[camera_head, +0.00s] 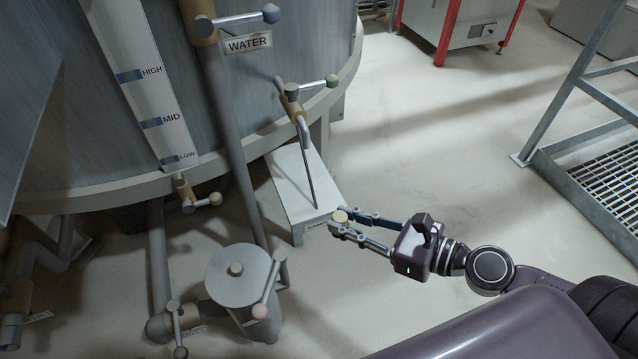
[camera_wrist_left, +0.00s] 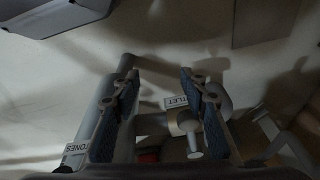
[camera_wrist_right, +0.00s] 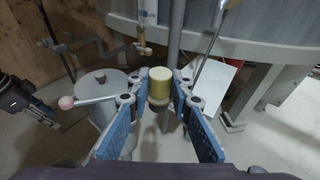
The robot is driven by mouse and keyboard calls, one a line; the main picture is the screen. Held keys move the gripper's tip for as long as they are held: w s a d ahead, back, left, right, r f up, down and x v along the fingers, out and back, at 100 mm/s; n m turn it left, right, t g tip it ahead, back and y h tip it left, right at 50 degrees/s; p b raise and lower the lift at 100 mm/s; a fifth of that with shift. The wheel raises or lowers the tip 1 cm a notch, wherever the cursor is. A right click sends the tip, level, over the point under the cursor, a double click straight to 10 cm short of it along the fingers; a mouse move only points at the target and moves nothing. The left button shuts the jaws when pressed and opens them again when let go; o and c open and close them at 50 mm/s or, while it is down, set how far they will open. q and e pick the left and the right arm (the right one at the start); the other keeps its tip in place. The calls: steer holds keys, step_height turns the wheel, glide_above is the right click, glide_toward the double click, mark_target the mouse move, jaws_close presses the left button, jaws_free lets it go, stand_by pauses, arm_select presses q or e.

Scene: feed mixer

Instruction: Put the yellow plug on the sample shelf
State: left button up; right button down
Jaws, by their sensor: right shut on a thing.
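The yellow plug (camera_wrist_right: 160,85) is a short pale-yellow cylinder held upright between the blue-padded fingertips of my right gripper (camera_wrist_right: 159,98). In the head view the plug (camera_head: 341,216) shows at the tips of my right gripper (camera_head: 348,222), close to the front right corner of the sample shelf (camera_head: 292,187). The shelf is a small pale stand under a thin down-pointing tube, with a partly hidden label on its front edge. In the right wrist view the shelf (camera_wrist_right: 215,82) lies behind and right of the plug. My left gripper (camera_wrist_left: 158,95) is open with nothing between its fingers.
A large tank (camera_head: 110,100) with a level gauge stands behind the shelf. A grey lidded canister (camera_head: 238,275) with a pink-knobbed lever stands left of my right gripper. The valve tube (camera_head: 308,165) hangs over the shelf. Open floor (camera_head: 430,140) lies to the right.

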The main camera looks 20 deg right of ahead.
arm_select(q)
steer(key=s+f+p, duration=0.3)
steer(key=f, duration=0.7)
arm_select(e)
steer(key=w+f+b, duration=0.1)
steer(key=w, duration=0.5)
steer(key=w+f, duration=0.1)
steer(key=w, duration=0.5)
steer(key=w+f+b, duration=0.1)
steer(key=w, duration=0.5)
steer(key=shift+w+a+f+b, duration=0.1)
steer(key=shift+w+a+b, duration=0.05)
steer(key=shift+a+b, duration=0.15)
steer(key=shift+f, duration=0.3)
step_height(320, 180, down, 3)
steer(key=b, duration=0.3)
steer(key=shift+w, duration=0.15)
arm_select(q)
step_height(320, 180, up, 18)
steer(key=w, duration=0.2)
steer(key=shift+w+r, duration=0.15)
steer(key=shift+r, duration=0.05)
arm_select(e)
steer(key=shift+f, duration=0.1)
steer(key=shift+f, duration=0.1)
